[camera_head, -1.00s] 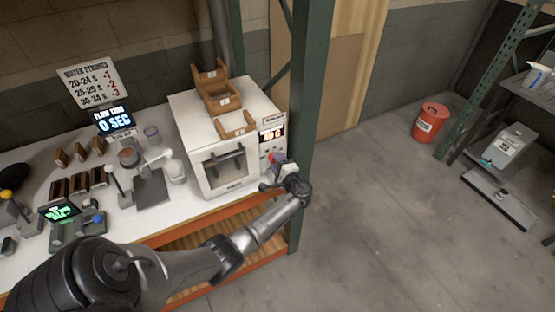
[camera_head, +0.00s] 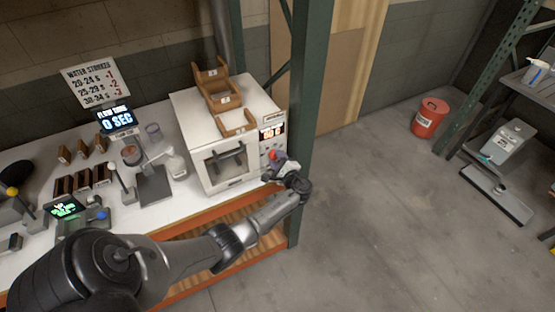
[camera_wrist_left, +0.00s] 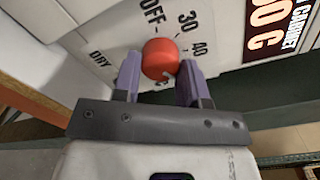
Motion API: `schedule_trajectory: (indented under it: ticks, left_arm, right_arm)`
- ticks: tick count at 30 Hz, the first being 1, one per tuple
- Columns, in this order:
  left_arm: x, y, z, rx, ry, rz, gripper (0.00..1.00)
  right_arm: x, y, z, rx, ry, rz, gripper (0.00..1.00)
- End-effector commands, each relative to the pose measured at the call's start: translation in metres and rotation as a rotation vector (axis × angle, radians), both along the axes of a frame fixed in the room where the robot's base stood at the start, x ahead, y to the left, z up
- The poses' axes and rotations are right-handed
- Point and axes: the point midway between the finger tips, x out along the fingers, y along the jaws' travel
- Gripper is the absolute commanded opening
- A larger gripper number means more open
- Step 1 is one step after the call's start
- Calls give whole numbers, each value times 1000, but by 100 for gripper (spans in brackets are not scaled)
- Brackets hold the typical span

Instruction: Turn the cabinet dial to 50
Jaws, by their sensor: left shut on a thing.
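The white cabinet (camera_head: 230,155) stands at the right end of the bench, with its control panel on the right of its front. Its red dial (camera_wrist_left: 160,58) shows in the left wrist view and beside the fingers in the head view (camera_head: 272,155). My left gripper (camera_wrist_left: 160,76) is shut on the dial, a purple finger on each side. The panel marks OFF, 30, 40 and DRY are readable around the dial; the fingers hide other marks. The dial's pointer is not clear. The display (camera_wrist_left: 280,28) ends in "0 C"; its first digit is unclear. My right gripper is out of view.
A green post (camera_head: 305,110) rises just right of the cabinet, close to my left wrist. Wooden trays (camera_head: 237,122) sit on the cabinet. A scale (camera_head: 155,185), jars and wooden blocks stand on the bench to the left.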

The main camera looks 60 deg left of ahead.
Motion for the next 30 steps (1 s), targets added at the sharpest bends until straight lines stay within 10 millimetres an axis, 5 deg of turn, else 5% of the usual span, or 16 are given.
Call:
schedule_trajectory:
  ticks: [5, 6, 14, 23, 30]
  left_arm:
    - [0, 0, 1, 2, 0, 0, 15]
    - [0, 0, 1, 2, 0, 0, 40]
    - [0, 0, 0, 1, -1, -1, 65]
    - [0, -3, 0, -1, -1, -1, 65]
    - [-2, -37, -1, -3, -2, -2, 65]
  right_arm:
    - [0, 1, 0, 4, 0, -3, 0]
    - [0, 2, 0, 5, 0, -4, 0]
    - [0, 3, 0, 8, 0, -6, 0]
    - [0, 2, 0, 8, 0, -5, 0]
    - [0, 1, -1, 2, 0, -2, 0]
